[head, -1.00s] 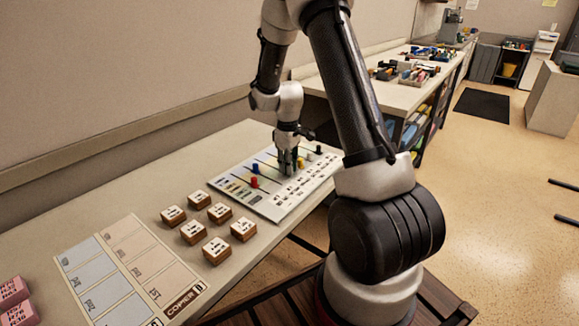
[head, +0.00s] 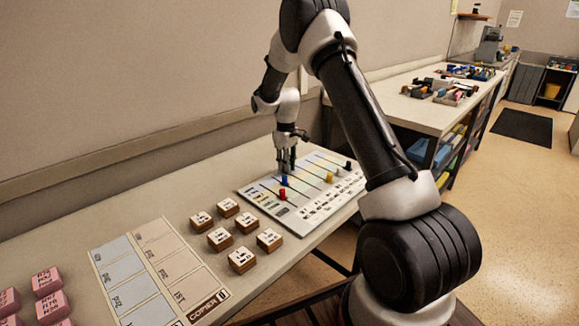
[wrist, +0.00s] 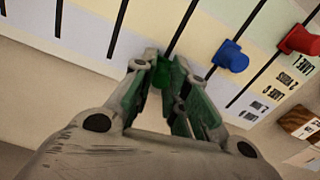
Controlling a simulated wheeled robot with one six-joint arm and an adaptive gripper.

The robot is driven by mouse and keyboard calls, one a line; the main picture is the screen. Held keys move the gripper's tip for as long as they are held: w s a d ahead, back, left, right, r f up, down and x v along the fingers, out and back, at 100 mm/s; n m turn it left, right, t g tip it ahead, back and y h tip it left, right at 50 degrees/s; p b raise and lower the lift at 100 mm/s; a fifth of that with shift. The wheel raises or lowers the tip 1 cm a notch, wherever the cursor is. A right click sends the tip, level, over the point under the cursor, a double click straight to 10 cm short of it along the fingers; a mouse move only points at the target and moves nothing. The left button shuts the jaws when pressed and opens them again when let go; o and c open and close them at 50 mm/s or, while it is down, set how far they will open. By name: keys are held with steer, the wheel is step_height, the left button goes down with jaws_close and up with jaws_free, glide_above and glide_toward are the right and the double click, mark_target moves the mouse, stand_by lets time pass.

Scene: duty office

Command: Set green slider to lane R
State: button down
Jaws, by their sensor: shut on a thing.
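The slider board (head: 320,208) lies on the table, with dark parallel slots and coloured knobs. My gripper (head: 286,165) points down over the board's far, wall-side part. In the wrist view my gripper (wrist: 162,80) is shut on the green slider (wrist: 163,73), whose knob shows between the fingertips at a slot's end near the board edge. The blue slider (wrist: 231,56) and red slider (wrist: 299,40) stand to its right; in the head view the blue slider (head: 284,181) is just below my fingers. The green knob cannot be made out in the head view. Lane lettering is too small to read surely.
A yellow knob (head: 330,177) and a black knob (head: 348,165) stand on the board to the right. Several wooden blocks (head: 220,239), a printed sheet (head: 160,250) and pink blocks (head: 48,283) lie to the left. The wall (head: 150,90) runs behind the table.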

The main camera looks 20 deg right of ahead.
steer(key=shift+w+a+r, duration=0.1)
steer(key=shift+w+r, duration=0.05)
steer(key=shift+w, duration=0.15)
steer(key=c, duration=1.4)
jaws_free()
steer(key=shift+o, duration=0.2)
step_height(320, 180, up, 12)
